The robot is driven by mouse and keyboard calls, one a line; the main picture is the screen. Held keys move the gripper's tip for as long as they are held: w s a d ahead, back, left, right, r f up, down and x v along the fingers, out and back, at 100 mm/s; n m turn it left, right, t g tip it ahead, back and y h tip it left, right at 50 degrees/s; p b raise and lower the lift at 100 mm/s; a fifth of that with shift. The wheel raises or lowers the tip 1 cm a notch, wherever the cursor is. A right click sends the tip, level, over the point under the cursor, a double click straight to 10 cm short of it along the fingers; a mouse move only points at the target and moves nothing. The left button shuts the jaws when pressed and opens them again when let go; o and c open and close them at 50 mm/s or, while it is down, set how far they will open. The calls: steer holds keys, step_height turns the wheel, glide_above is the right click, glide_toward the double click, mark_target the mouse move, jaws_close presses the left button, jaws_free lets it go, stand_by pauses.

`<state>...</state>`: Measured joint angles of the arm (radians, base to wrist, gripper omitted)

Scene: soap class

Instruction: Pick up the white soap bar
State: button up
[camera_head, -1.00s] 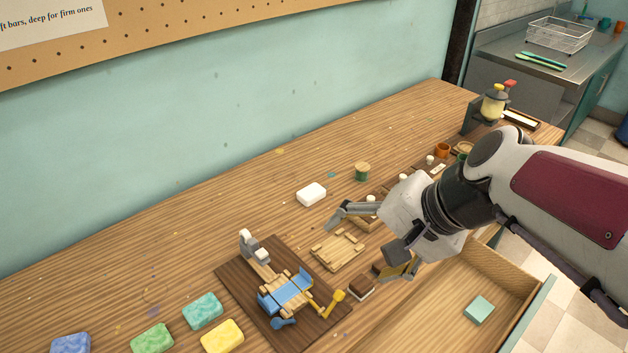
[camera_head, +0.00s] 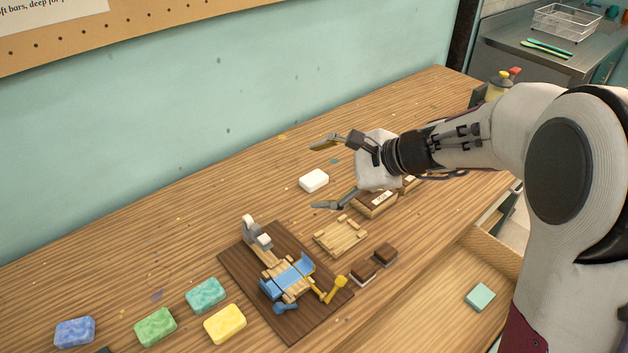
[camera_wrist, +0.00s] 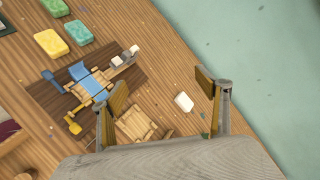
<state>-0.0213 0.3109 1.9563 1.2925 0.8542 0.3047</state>
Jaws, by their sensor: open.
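The white soap bar (camera_head: 314,180) lies flat on the wooden bench, toward the wall. It also shows in the wrist view (camera_wrist: 184,102), between my two fingers in the picture but beyond their tips. My gripper (camera_head: 318,175) is open and empty, its fingers pointing left. In the head view one finger appears behind the bar and one in front. I cannot tell how high the fingers are above the bench. No contact with the bar shows.
A dark board with a blue and wooden device (camera_head: 290,280) stands left of a slatted wooden tray (camera_head: 341,236). Coloured soaps, including a yellow one (camera_head: 225,324), lie at the front left. Brown blocks (camera_head: 385,254) are near the front edge. An open drawer (camera_head: 440,300) holds a teal bar (camera_head: 480,297).

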steer(key=w+a+f+m+t, duration=0.1)
steer(key=w+f+m+t, duration=0.1)
steer(key=w+f+m, duration=0.7)
steer(key=m+t, duration=0.3)
steer(key=m, duration=0.1)
glide_toward(314, 178)
steer(key=shift+w+a+r, duration=0.1)
steer(key=shift+w+a, duration=0.1)
steer(key=shift+a, duration=0.35)
steer(key=shift+w+a+r, duration=0.1)
steer(key=shift+w+a, duration=0.05)
steer(key=shift+a, duration=0.4)
steer(key=shift+w+d+f, duration=0.15)
steer(key=shift+w+f, duration=0.15)
steer(key=shift+f, duration=0.35)
steer(key=shift+x, duration=1.3)
steer(key=shift+w, duration=0.15)
steer(key=shift+x, duration=2.5)
